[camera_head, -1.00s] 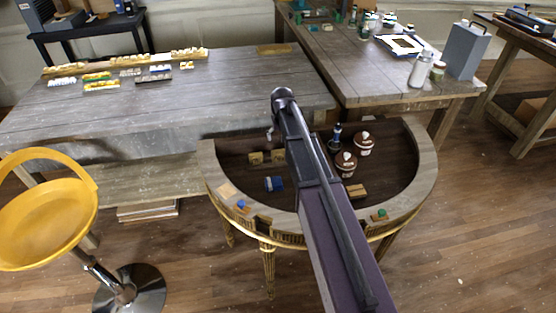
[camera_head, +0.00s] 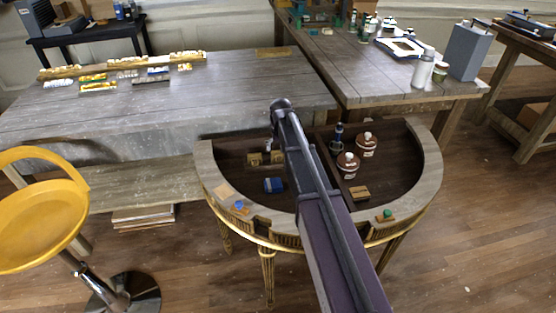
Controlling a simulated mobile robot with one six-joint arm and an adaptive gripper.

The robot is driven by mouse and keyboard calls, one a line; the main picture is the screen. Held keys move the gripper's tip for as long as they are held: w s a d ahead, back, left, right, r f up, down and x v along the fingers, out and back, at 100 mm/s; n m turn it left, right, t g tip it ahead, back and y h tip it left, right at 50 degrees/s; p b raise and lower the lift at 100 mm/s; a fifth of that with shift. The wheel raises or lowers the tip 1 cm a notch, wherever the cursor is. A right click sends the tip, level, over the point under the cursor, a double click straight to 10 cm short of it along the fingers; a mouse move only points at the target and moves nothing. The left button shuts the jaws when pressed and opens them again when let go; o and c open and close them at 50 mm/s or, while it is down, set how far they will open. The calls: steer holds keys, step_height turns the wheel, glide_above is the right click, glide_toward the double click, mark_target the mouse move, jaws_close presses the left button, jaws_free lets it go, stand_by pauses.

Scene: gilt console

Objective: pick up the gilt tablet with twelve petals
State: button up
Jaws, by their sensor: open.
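The half-round console (camera_head: 430,185) stands in front of me, with a dark recessed top, a pale rim and gilt legs. Two small gilt pieces (camera_head: 254,159) stand side by side at the back of its left part. Their faces are too small to count petals, so I cannot tell which one has twelve. My arm (camera_head: 318,185) reaches up across the middle of the console and hides part of the recess. A small pale part beside the arm, just above the gilt pieces, seems to be mine. I cannot make out my gripper's jaws; they seem hidden behind the arm.
A blue block (camera_head: 273,185) lies in the left part. Two brown jars (camera_head: 348,165), a dark blue bottle (camera_head: 337,138) and a wooden block (camera_head: 359,193) stand in the right part. Small items lie on the front rim. A yellow stool (camera_head: 45,225) stands at left; workbenches (camera_head: 190,100) stand behind.

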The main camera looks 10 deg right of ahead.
mark_target(278, 152)
stand_by(0.3)
steer(key=shift+w+a+f+b, duration=0.1)
steer(key=shift+w+f+b, duration=0.05)
steer(key=shift+f+b, duration=0.7)
steer(key=shift+w+f+b, duration=0.2)
steer(key=shift+f+b, duration=0.65)
steer(key=shift+b, duration=0.05)
steer(key=shift+w+a+f+b, duration=0.1)
steer(key=shift+w+f+b, duration=0.05)
steer(key=shift+f+b, duration=0.7)
steer(key=shift+c, duration=0.2)
steer(key=shift+d, duration=0.1)
steer(key=c, duration=0.8)
